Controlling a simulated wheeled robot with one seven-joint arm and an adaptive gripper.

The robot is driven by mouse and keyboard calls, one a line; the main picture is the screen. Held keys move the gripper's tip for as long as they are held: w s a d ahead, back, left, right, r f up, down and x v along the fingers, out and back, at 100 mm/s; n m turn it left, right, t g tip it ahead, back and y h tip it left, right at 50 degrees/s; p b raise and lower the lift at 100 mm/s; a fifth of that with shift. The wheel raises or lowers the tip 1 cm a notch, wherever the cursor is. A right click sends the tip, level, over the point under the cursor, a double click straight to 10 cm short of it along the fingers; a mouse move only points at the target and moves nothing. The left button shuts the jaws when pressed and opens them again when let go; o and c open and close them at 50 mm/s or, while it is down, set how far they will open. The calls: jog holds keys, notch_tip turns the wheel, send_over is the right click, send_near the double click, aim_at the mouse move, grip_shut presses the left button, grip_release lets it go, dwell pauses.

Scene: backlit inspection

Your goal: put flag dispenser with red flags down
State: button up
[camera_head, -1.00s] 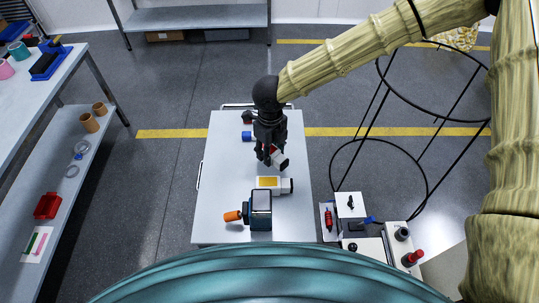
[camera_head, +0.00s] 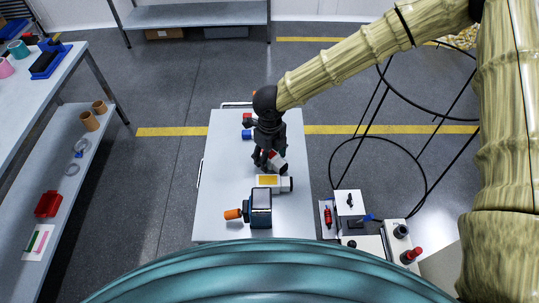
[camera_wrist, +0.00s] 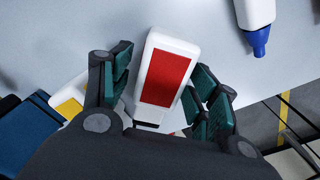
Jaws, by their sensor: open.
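The flag dispenser with red flags is a white block with a red panel (camera_wrist: 165,78). In the wrist view it is between my gripper's green-padded fingers (camera_wrist: 161,90), slightly tilted in the picture. A gap shows beside the right finger; whether the left finger touches it I cannot tell. In the head view my gripper (camera_head: 268,160) is over the light grey table (camera_head: 222,165), and the dispenser (camera_head: 278,163) is partly hidden by it. My gripper is open around the dispenser. Whether the dispenser rests fully on the table I cannot tell.
A white dispenser with a yellow panel (camera_head: 268,181) lies just nearer than my gripper. A dark device (camera_head: 260,208) with an orange end stands nearer still. A blue item (camera_head: 246,134) is at the far left. A blue-capped white bottle (camera_wrist: 255,15) shows upper right. The table's left side is clear.

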aim_at(270, 153)
jog(key=shift+r, duration=0.1)
notch_tip(270, 153, up, 12)
jog(key=b, duration=0.2)
dwell(0.3)
